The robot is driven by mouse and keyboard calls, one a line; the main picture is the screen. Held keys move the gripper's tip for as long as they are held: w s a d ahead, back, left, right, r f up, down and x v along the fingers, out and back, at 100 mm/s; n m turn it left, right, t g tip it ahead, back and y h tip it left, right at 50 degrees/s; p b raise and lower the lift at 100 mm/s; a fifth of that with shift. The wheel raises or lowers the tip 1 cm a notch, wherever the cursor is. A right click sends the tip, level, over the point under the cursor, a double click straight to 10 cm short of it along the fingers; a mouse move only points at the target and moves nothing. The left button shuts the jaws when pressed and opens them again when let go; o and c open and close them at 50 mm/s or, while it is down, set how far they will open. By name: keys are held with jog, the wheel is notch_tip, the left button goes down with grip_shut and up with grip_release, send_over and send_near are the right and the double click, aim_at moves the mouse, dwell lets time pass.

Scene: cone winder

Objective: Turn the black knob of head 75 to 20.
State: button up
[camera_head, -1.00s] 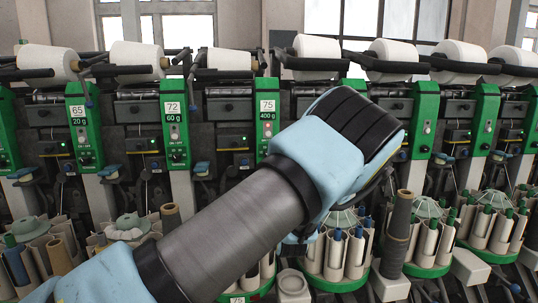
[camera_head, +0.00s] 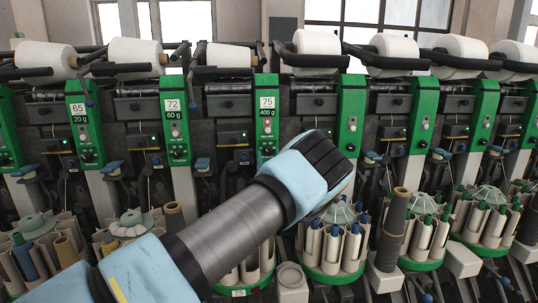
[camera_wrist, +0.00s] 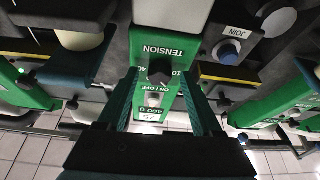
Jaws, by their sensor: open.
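The green panel of head 75 (camera_head: 267,117) carries the signs "75" and "400 g" and stands just left of my wrist in the head view. In the wrist view the panel appears upside down, with "TENSION" and "ON/OFF" lettering. Its black knob (camera_wrist: 160,72) sits between these labels, with parts of scale numbers beside it; its pointer setting cannot be read. My gripper (camera_wrist: 159,75) is open, with its two teal fingers on either side of the knob in the picture. Whether they touch it cannot be told. In the head view the fingers are hidden behind my wrist.
The panel of head 72 (camera_head: 174,120) is to the left and another green panel (camera_head: 351,115) to the right. A blue JOIN button (camera_wrist: 228,52) sits beside the panel. Bobbin magazines (camera_head: 335,245) stand below, and white yarn cones (camera_head: 317,50) lie above.

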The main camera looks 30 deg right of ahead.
jog(key=shift+c, duration=0.4)
grip_shut()
